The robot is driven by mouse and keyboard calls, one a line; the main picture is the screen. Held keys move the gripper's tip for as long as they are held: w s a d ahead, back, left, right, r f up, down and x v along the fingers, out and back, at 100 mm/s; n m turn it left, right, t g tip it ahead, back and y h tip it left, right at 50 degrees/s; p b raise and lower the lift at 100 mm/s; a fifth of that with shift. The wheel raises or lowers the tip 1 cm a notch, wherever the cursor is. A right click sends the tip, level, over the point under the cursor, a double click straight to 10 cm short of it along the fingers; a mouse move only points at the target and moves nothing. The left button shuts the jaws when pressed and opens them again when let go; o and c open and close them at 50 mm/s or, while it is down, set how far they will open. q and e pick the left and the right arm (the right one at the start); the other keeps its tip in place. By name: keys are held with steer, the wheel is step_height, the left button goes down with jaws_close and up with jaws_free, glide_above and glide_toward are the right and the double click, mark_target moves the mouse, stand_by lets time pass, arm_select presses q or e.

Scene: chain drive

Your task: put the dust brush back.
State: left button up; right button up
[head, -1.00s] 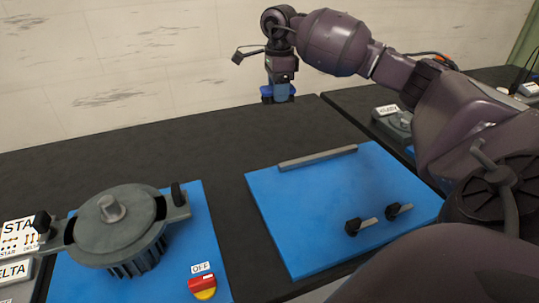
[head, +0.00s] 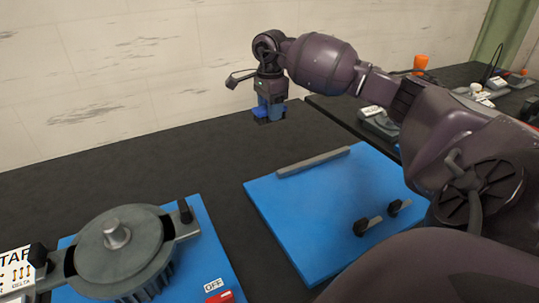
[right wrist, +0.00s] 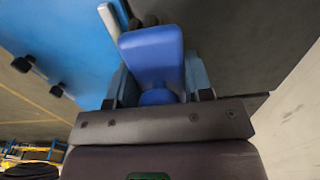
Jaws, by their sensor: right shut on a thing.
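My right gripper (head: 270,117) hangs fingers down above the dark bench, behind the blue mat with the grey bar. It is shut on a blue piece, which I take to be the dust brush. In the right wrist view the brush (right wrist: 152,48) shows as a blue block with a rounded blue part between the fingers (right wrist: 158,92). Its bristles cannot be made out clearly. My left gripper is not in view.
The blue mat (head: 285,225) carries a grey bar (head: 314,161) and two black-knobbed pieces (head: 361,228). A grey motor (head: 120,250) stands on another blue mat at front left. A pale wall is behind. The dark bench (head: 130,170) is clear at back left. Another bench stands at right.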

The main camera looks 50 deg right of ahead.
glide_above(270, 163)
step_height(270, 163, down, 10)
steer(key=shift+f, duration=0.15)
arm_select(q)
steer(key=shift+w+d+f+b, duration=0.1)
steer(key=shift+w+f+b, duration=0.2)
steer(key=shift+b, duration=0.15)
arm_select(e)
steer(key=shift+f, duration=2.45)
steer(key=shift+f, duration=0.15)
steer(key=o, duration=0.9)
steer(key=shift+r, duration=0.25)
arm_select(q)
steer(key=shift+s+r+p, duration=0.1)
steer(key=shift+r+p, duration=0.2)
steer(key=shift+p, duration=0.05)
arm_select(e)
steer(key=shift+r, duration=5.9)
